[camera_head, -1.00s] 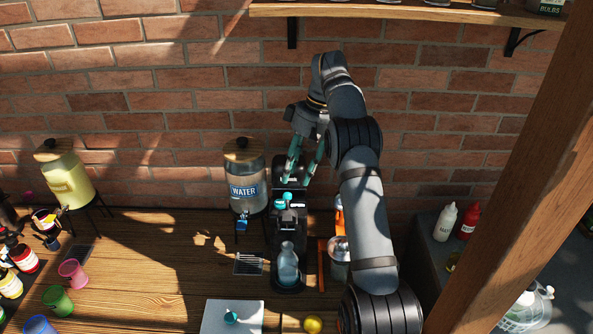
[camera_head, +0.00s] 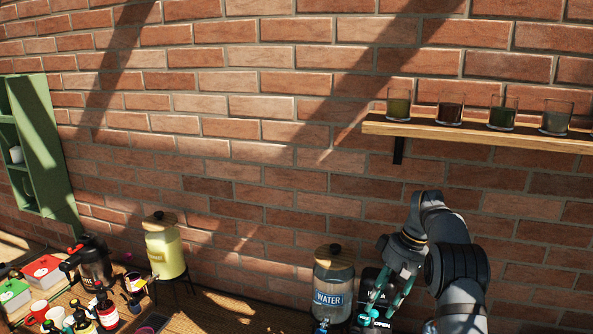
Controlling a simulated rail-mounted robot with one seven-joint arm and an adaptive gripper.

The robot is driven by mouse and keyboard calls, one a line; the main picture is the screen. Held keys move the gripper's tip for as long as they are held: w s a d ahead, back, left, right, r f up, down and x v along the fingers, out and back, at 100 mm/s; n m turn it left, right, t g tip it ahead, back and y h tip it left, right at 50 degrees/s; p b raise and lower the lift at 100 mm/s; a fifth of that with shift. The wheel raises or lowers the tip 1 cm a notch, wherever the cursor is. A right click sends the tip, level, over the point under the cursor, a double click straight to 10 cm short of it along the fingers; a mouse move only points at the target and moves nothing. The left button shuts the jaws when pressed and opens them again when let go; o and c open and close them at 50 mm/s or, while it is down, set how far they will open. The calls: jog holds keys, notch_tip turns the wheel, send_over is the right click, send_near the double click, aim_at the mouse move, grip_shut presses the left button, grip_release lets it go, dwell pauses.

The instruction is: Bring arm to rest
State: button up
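My gripper (camera_head: 388,300) is at the lower right, with its teal fingers pointing down. It is beside the water dispenser (camera_head: 334,285), on its right, and in front of a dark machine (camera_head: 372,278) that carries a lit label. The fingers are apart and nothing shows between them. The lower ends of the fingers are close to the bottom edge of the picture. My arm rises from the bottom edge and bends over toward the gripper.
A wall shelf (camera_head: 480,134) with several glasses juts out above my arm. A yellow drink dispenser (camera_head: 164,250), a dark jug (camera_head: 93,262) and several bottles stand on the wooden table (camera_head: 195,318) at the left. A green cabinet (camera_head: 45,150) hangs at far left. The brick wall is behind.

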aim_at(375, 310)
jog(key=x, duration=0.3)
jog(key=shift+a+f, duration=0.1)
jog(key=shift+s, duration=0.15)
dwell(0.4)
jog(key=shift+r, duration=0.3)
jog(key=v, duration=0.7)
jog(key=x, duration=0.7)
jog(key=shift+f+b, duration=0.4)
jog(key=shift+b, duration=0.15)
jog(key=shift+s+a+r+t+b, duration=0.15)
jog(key=shift+s+a+t+b, duration=0.05)
jog(key=shift+s+t+b, duration=0.5)
